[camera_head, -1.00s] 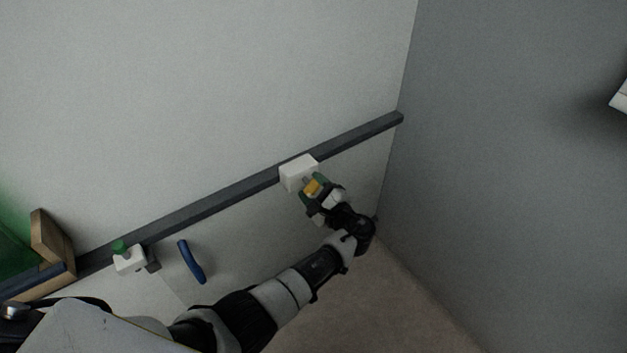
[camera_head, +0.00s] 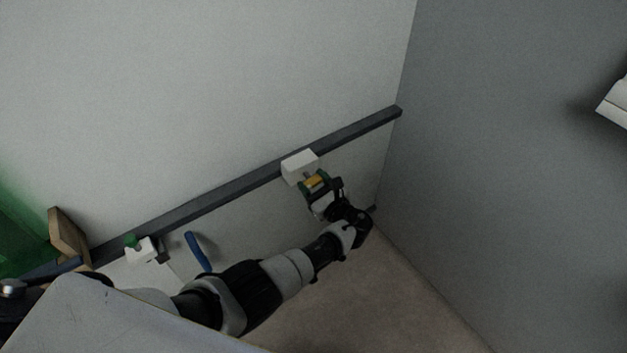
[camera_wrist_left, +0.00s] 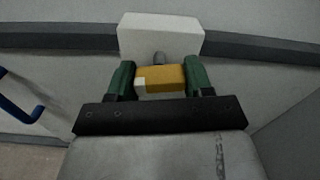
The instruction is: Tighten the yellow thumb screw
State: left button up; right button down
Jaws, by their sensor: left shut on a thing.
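The yellow thumb screw (camera_head: 316,181) sits on the front of a white block (camera_head: 300,166) on the dark rail. In the left wrist view the yellow screw (camera_wrist_left: 163,79) has a pale patch at its left end, and a short grey shaft (camera_wrist_left: 159,58) joins it to the white block (camera_wrist_left: 160,36). My left gripper (camera_head: 317,184) is at the screw, with its green fingers on either side of the yellow head. In the left wrist view the gripper (camera_wrist_left: 160,82) is shut on the head. My right gripper is not in view.
The dark rail (camera_head: 225,199) runs along the pale wall to the grey wall (camera_head: 500,150) at right. A white block with a green knob (camera_head: 131,241) and a blue handle (camera_head: 198,252) are to the left. A wooden piece (camera_head: 68,238) stands farther left.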

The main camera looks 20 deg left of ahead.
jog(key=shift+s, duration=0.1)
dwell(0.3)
pick_arm(q)
jog(key=o, duration=0.9)
jog(key=shift+o, duration=0.2)
